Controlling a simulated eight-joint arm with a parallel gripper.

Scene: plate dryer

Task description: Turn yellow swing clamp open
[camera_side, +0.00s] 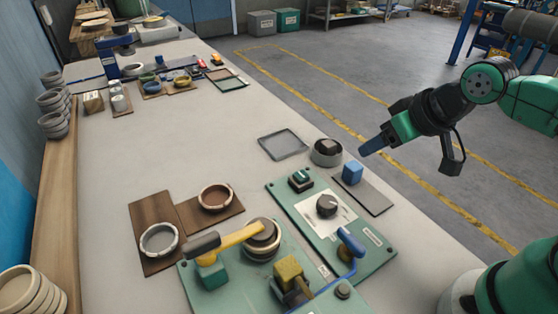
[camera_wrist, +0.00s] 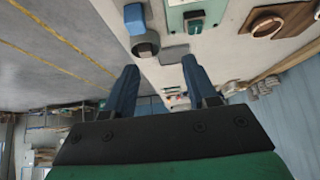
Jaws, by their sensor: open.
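The yellow swing clamp (camera_side: 232,241) is on a green base plate (camera_side: 235,290) at the front of the table in the side view. Its yellow arm runs from a grey-brown handle end at the left to a round stack (camera_side: 262,238) at the right, and its tip lies over that stack. My gripper (camera_side: 366,147) is up at the right, above the table's right edge and well away from the clamp. In the wrist view its two blue fingers (camera_wrist: 158,84) are spread apart with nothing between them. The clamp cannot be made out in the wrist view.
A green panel (camera_side: 380,252) with a black knob and a blue lever (camera_side: 350,242) stands right of the clamp. A yellow block (camera_side: 289,271) is in front. A blue block (camera_side: 352,172) and a grey cup (camera_side: 326,153) are near my gripper. Brown boards with rings (camera_side: 159,240) lie left.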

